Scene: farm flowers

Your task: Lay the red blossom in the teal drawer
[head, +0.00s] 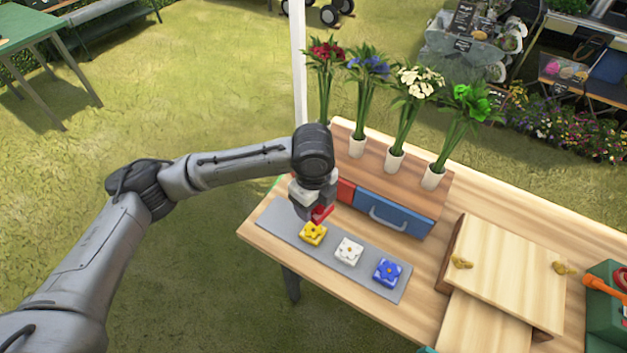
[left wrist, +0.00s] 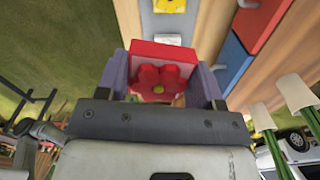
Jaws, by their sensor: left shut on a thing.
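My left gripper (head: 316,211) is shut on the red blossom (head: 322,213), close to the yellow blossom in the picture. In the left wrist view the red blossom (left wrist: 160,80), a flower on a square red block, sits between the two fingers (left wrist: 162,74). A sliver of green (head: 278,182) shows left of the gripper, and a teal edge (head: 427,350) is cut off at the bottom. I cannot tell whether either is the teal drawer. My right gripper is not in view.
A grey mat (head: 270,219) holds yellow (head: 313,233), white (head: 348,251) and blue (head: 388,271) blossoms. Behind it are a red drawer front (head: 345,190) and blue drawer (head: 395,217), with vases (head: 395,158) above. A wooden cabinet (head: 510,270) stands right.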

